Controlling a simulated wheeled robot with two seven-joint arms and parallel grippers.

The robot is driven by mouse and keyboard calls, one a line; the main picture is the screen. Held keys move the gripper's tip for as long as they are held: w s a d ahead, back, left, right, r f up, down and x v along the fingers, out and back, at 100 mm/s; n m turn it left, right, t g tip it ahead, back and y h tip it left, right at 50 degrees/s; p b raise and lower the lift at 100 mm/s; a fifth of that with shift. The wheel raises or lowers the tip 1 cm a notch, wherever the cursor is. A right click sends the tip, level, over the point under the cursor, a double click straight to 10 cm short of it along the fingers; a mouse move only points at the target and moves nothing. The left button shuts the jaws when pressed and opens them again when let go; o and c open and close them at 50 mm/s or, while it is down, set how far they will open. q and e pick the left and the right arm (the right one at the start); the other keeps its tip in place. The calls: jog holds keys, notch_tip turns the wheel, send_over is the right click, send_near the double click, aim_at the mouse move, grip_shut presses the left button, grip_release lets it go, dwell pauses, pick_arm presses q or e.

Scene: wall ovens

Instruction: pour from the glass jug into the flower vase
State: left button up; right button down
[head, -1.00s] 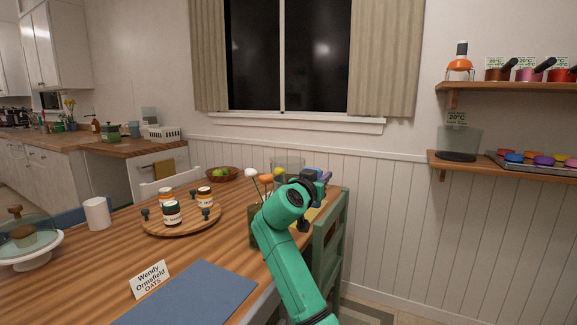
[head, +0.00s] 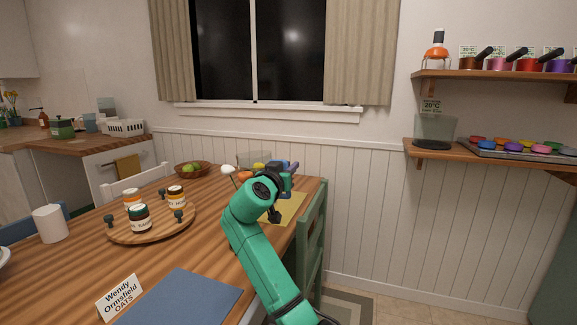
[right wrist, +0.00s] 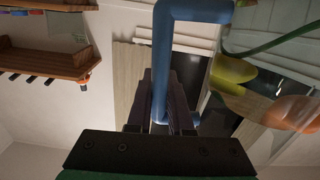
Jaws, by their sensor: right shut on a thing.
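The glass jug (head: 250,159) is clear and shows only in part behind my right arm in the head view. Its blue handle (right wrist: 165,88) crosses the right wrist view. My right gripper (head: 286,176) is shut on this handle, near the table's far right edge. White and orange flowers (head: 228,170) stick up just left of my right arm, close to the jug. The vase under them is hidden behind that arm. Blurred yellow and orange shapes (right wrist: 290,112) show large beside the handle in the right wrist view. The jug's tilt and contents are unclear. My left gripper is out of view.
A round wooden tray (head: 118,236) with several jars sits mid-table. A fruit bowl (head: 205,169) stands behind it, and a yellow mat (head: 290,208) lies below my gripper. A green chair (head: 313,235) stands at the right edge. A name card (head: 120,296) and blue mat (head: 185,300) are in front.

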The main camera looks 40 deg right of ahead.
jog(key=p, duration=0.1)
jog(key=r+n+p, duration=0.1)
jog(key=shift+s+d+r+p, duration=0.1)
jog(key=shift+s+r+p, duration=0.05)
jog(key=shift+r+p, duration=0.2)
pick_arm(q)
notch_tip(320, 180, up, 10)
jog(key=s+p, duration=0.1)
jog(key=p, duration=0.6)
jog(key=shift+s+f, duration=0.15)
pick_arm(e)
jog(key=f+n, duration=0.1)
jog(key=n, duration=0.1)
jog(key=w+f+n, duration=0.1)
jog(key=n, duration=0.2)
jog(key=w+a+f+n, duration=0.1)
jog(key=n, duration=0.2)
jog(key=shift+f, duration=0.15)
dwell(1.4)
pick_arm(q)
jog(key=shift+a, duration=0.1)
